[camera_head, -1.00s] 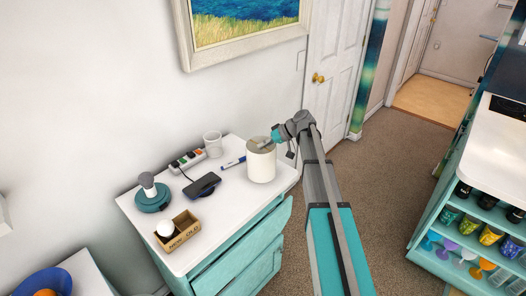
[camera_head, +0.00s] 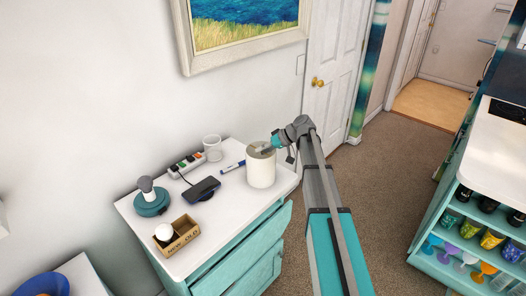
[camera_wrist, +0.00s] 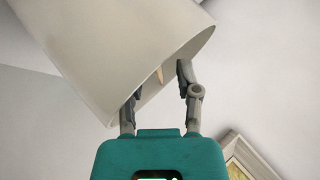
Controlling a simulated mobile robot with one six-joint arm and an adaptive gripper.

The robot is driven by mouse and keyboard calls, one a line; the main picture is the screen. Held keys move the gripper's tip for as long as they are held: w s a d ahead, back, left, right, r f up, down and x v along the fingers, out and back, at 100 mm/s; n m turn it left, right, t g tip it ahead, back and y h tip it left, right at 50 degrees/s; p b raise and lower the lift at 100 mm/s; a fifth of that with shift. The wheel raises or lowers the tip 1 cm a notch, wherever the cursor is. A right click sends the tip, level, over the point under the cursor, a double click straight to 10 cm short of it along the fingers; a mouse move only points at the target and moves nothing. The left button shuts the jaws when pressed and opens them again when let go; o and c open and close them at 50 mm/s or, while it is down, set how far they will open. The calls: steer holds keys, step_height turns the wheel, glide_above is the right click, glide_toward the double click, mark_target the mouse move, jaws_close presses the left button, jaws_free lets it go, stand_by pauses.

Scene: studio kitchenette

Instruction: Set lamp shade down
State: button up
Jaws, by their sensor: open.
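The lamp shade (camera_head: 261,170), a cream-white cylinder, stands upright near the right end of the white dresser top (camera_head: 225,205). My gripper (camera_head: 268,149) is at the shade's upper rim. In the wrist view the shade (camera_wrist: 110,45) fills the upper left, its open end towards the right. My gripper (camera_wrist: 160,90) has its fingers apart beside that rim; one is partly hidden by the shade wall, and contact cannot be told.
A small box (camera_head: 178,236) marked NEW and OLD holds a white bulb (camera_head: 164,232). A black phone (camera_head: 203,188), a power strip (camera_head: 187,164), a clear cup (camera_head: 212,147) and a blue marker (camera_head: 232,166) lie left of the shade. Bare dresser top lies in front of the phone.

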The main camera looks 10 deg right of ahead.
steer(key=shift+r, duration=0.1)
steer(key=p+v, duration=0.7)
steer(key=v, duration=0.4)
steer(key=shift+d+r, duration=0.3)
steer(key=shift+s, duration=0.1)
stand_by(0.5)
steer(key=s+a+f+m+h, duration=0.1)
steer(key=s+a+f+h, duration=0.1)
steer(key=s, duration=0.6)
steer(key=s+a+f+m+g+h, duration=0.1)
steer(key=s+a+f+h, duration=0.2)
steer(key=s, duration=0.6)
steer(key=s+a+f+m+g+h, duration=0.1)
steer(key=s+a+f+m+h, duration=0.1)
steer(key=s+a+h, duration=0.3)
steer(key=s, duration=0.4)
steer(key=shift+s+a+f+h, duration=0.15)
steer(key=shift+f+h, duration=0.15)
